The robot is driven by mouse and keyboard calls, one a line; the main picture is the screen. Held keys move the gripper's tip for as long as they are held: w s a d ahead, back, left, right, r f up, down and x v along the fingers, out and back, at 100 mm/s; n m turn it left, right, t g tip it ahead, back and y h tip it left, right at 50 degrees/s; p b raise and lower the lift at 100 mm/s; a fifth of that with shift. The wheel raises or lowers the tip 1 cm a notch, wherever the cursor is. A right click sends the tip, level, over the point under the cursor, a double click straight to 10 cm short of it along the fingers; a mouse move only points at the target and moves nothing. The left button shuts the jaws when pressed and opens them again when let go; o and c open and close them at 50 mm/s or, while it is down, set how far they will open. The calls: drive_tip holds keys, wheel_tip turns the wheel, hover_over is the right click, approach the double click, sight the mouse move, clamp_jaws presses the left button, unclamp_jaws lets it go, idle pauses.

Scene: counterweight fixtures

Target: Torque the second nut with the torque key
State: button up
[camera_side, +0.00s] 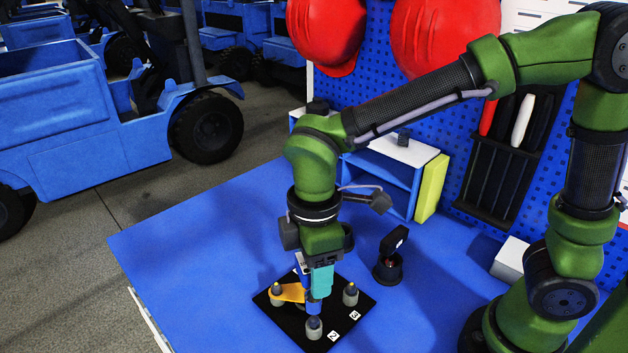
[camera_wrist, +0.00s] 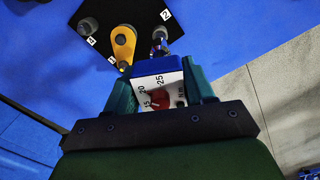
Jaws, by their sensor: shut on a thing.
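My gripper (camera_side: 318,282) points down over the black plate (camera_side: 270,312), its teal fingers shut on the torque key (camera_wrist: 158,68). The key is blue, with a white dial face marked 15, 20 and 25 and a red spot. In the side view its blue lower part (camera_side: 313,306) hangs behind the front grey post (camera_side: 314,328), by label 2. In the wrist view the key's far end is close to the post near label 2 (camera_wrist: 166,15); I cannot tell whether they touch. An orange arm (camera_side: 292,293) lies by the left post (camera_side: 277,296). Another post (camera_side: 350,294) stands near label 3.
A small black stand (camera_side: 389,263) is on the blue table behind the plate. A shelf unit (camera_side: 390,175) with a yellow-green side and a tool rack (camera_side: 505,150) stand at the back. The table's left part (camera_side: 190,250) is clear.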

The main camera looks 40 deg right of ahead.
drive_tip(key=shift+f, duration=0.7)
drive_tip(key=shift+f, duration=1.6)
idle(0.4)
idle(0.5)
drive_tip(key=m, duration=0.6)
drive_tip(key=shift+m, duration=0.4)
drive_tip(key=m, duration=0.5)
drive_tip(key=shift+m, duration=0.4)
